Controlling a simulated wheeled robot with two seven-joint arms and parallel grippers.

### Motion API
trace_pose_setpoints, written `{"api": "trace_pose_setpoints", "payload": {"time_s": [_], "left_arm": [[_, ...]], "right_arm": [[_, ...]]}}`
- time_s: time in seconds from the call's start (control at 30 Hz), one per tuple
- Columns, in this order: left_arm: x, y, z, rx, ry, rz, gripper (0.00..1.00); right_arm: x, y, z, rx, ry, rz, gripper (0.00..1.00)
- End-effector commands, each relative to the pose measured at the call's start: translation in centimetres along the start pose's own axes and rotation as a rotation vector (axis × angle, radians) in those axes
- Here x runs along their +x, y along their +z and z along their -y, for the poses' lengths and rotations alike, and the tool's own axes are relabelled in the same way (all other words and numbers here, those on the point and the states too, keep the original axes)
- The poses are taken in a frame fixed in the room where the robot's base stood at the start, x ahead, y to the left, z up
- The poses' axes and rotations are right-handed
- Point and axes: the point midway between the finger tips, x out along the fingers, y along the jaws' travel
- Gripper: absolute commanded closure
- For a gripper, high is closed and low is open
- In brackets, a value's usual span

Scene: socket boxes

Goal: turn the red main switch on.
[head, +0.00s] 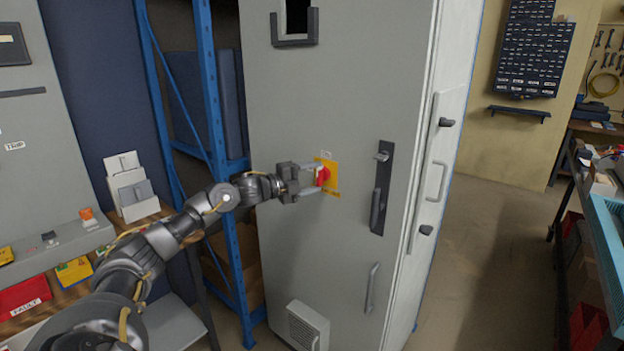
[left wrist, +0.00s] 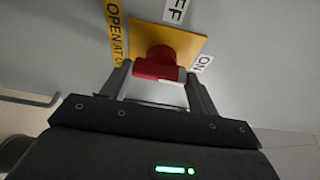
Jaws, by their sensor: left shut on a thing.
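The red main switch (head: 323,176) sits on a yellow plate (head: 333,172) on the front of the tall grey cabinet. My left gripper (head: 315,180) reaches it from the left, with one finger on each side of the red handle. In the left wrist view the red handle (left wrist: 158,68) is between the two fingertips (left wrist: 156,82), and the gripper is shut on it. The handle's white end lies at the right, on the side of the ON label (left wrist: 203,63). The OFF label (left wrist: 177,10) is at the top, partly cut off. My right gripper is out of view.
The grey cabinet (head: 310,110) has a black door handle (head: 381,190) right of the switch. A blue rack (head: 215,120) stands left of it. A workbench (head: 590,200) is at the far right, with open floor (head: 490,240) between.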

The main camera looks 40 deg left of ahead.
Motion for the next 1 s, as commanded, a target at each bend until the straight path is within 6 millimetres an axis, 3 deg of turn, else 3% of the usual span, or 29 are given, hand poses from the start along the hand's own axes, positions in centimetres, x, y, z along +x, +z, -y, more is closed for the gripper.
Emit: {"api": "trace_pose_setpoints", "payload": {"time_s": [0.23, 0.27, 0.43, 0.77, 1.0], "left_arm": [[0.0, 0.0, -0.1, 0.003, 0.002, 0.000, 0.63], [0.0, 0.0, -0.1, 0.003, 0.002, 0.000, 0.39], [0.0, 0.0, -0.1, 0.002, 0.002, -0.001, 0.18], [-0.3, 0.0, -0.1, 0.002, 0.001, 0.000, 0.18], [-3.4, 0.0, -0.6, 0.005, 0.006, 0.000, 0.18]], "right_arm": [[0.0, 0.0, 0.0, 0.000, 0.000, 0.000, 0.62], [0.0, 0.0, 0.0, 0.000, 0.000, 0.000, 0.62], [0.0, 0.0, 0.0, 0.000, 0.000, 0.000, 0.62], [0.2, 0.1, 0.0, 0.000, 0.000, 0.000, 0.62], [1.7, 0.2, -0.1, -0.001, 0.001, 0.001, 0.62]]}}
